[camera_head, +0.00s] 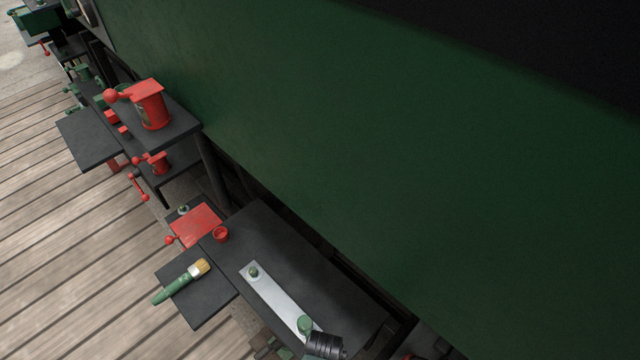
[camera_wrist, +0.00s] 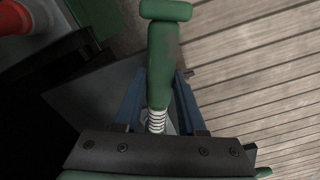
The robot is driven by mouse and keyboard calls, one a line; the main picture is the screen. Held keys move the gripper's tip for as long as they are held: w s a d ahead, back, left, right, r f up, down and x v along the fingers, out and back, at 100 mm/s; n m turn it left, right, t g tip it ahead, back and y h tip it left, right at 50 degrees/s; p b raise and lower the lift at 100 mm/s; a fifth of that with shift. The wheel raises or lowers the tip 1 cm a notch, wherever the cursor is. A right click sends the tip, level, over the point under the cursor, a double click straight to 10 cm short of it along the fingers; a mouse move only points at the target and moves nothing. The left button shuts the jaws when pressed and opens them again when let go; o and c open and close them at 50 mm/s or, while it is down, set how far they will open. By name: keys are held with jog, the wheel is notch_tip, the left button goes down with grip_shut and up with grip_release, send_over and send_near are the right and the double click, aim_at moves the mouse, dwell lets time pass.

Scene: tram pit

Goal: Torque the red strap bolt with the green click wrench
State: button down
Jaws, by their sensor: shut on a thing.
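In the wrist view my gripper (camera_wrist: 160,88) has its blue fingers on either side of a green tool (camera_wrist: 163,65) and is shut on it. This tool has a thick green handle, a crosswise green end and a pale ribbed neck; it may be the green click wrench. In the head view a light grey strap (camera_head: 278,297) lies on a dark table, with a green knob (camera_head: 253,271) at its far end and another green part (camera_head: 305,323) at its near end. I cannot make out a red bolt on the strap. My gripper does not clearly show in the head view.
A green wall (camera_head: 400,170) runs along the tables. A green-handled brush (camera_head: 180,282) lies on a dark side shelf. A red plate (camera_head: 196,225), a small red cup (camera_head: 220,234) and a larger red can (camera_head: 152,106) stand farther back. A black ribbed cylinder (camera_head: 325,345) is near the strap.

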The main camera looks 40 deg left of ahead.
jog(key=shift+w+d+n, duration=0.1)
jog(key=shift+w+n, duration=0.2)
jog(key=shift+w, duration=0.05)
jog(key=shift+r, duration=0.1)
notch_tip(320, 180, up, 7)
jog(key=p, duration=0.6)
jog(key=shift+p, duration=0.4)
jog(key=shift+w+f, duration=0.1)
jog(key=shift+f, duration=0.1)
